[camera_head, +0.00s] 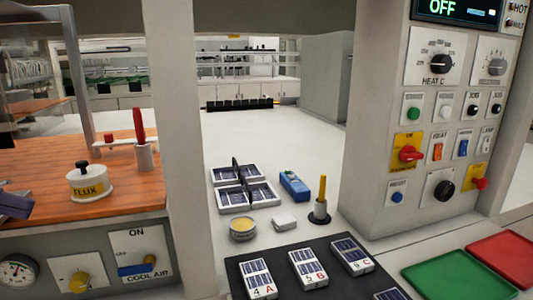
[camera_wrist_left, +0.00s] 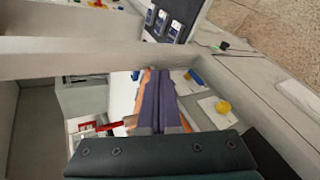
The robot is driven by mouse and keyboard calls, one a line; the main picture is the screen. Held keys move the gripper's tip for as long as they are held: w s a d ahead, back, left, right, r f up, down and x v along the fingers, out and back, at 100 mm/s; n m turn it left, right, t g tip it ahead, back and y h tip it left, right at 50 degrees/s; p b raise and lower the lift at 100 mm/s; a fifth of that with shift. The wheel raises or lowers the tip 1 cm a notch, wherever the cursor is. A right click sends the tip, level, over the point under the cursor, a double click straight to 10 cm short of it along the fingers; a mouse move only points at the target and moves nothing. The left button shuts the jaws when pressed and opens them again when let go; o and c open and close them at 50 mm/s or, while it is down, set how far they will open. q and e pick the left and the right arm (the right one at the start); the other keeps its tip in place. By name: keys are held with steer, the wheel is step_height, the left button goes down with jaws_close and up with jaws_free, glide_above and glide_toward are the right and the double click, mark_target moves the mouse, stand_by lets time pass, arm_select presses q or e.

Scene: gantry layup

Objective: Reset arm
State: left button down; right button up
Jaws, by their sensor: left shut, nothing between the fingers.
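My left gripper (camera_head: 16,206) shows only as a dark purple-grey piece at the left edge of the head view, beside the orange wood-topped bench (camera_head: 40,165). In the left wrist view its two purple fingers (camera_wrist_left: 158,82) lie together, shut and empty. Behind them is the front panel of the bench, with a yellow knob (camera_wrist_left: 223,107) and a blue lever (camera_wrist_left: 190,76). My right gripper is in neither view.
A FLUX pot (camera_head: 90,184) and a red-handled tool in a holder (camera_head: 141,150) stand on the bench. A control cabinet (camera_head: 440,130) rises at right. Solar cell trays (camera_head: 243,190), a blue device (camera_head: 294,186) and a black mat with labelled blocks (camera_head: 308,268) occupy the middle. Green (camera_head: 456,275) and red (camera_head: 503,256) trays lie right.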

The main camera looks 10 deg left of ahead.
arm_select(q)
steer(key=s+d+f+m+g+y+b, duration=0.1)
steer(key=s+d+f+m+g+y, duration=0.15)
steer(key=s+d+f, duration=0.45)
steer(key=s+d+f+m+g+y+b, duration=0.2)
steer(key=d+f+m+g, duration=0.15)
steer(key=f, duration=0.75)
steer(key=s+d+m+t+y+b, duration=0.2)
steer(key=s+d+m+y+b, duration=0.15)
steer(key=s+d+m, duration=0.45)
step_height(320, 180, up, 38)
steer(key=w+p, duration=0.1)
steer(key=p, duration=3.8)
steer(key=shift+d+r+y+p, duration=0.2)
steer(key=shift+y+p, duration=0.1)
